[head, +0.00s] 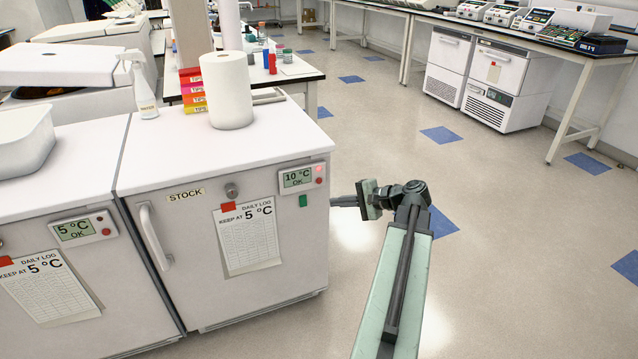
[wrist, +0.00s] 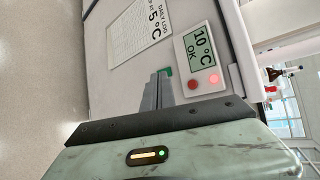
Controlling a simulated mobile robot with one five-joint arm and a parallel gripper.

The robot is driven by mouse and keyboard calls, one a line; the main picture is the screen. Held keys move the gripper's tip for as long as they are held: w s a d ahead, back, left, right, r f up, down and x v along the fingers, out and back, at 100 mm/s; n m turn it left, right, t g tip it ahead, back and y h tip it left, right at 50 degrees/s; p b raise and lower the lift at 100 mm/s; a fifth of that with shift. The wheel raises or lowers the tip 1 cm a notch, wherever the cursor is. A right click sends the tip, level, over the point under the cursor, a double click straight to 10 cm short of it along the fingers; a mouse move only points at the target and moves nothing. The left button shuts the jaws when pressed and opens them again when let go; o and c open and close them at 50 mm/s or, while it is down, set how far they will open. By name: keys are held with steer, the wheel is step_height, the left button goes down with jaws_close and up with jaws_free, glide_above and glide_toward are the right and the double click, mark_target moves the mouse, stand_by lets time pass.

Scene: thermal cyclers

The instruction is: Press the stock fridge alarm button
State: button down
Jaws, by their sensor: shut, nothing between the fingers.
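The stock fridge (head: 212,287) stands in the head view with a STOCK label (head: 185,195) and a panel (head: 298,178) reading 10 °C OK. The panel has a glowing pink-red lamp (head: 319,169) above a dull red button (head: 320,181). In the wrist view the button (wrist: 194,85) and lit lamp (wrist: 214,79) lie to the right of the fingertips. My gripper (head: 334,201) is shut and empty, its fingers pointing left at the fridge front's right edge, below the panel. In the wrist view the gripper (wrist: 160,76) points at the front beside a green tag (wrist: 168,71). I cannot tell whether it touches.
A second fridge (head: 90,255) reading 5 °C stands at the left. A paper roll (head: 227,90) and spray bottle (head: 142,85) stand on top. A daily log sheet (head: 248,240) hangs on the stock fridge. The floor (head: 500,250) at the right is clear.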

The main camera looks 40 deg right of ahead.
mark_target(319, 181)
steer(key=w+d, duration=0.3)
steer(key=w, duration=0.4)
steer(key=shift+w, duration=0.35)
stand_by(1.6)
steer(key=shift+w+d, duration=0.2)
steer(key=shift+w, duration=0.2)
steer(key=shift+w+d, duration=0.1)
steer(key=shift+w, duration=0.25)
stand_by(0.5)
steer(key=shift+s, duration=0.1)
steer(key=shift+s+a, duration=0.25)
steer(key=shift+s, duration=0.4)
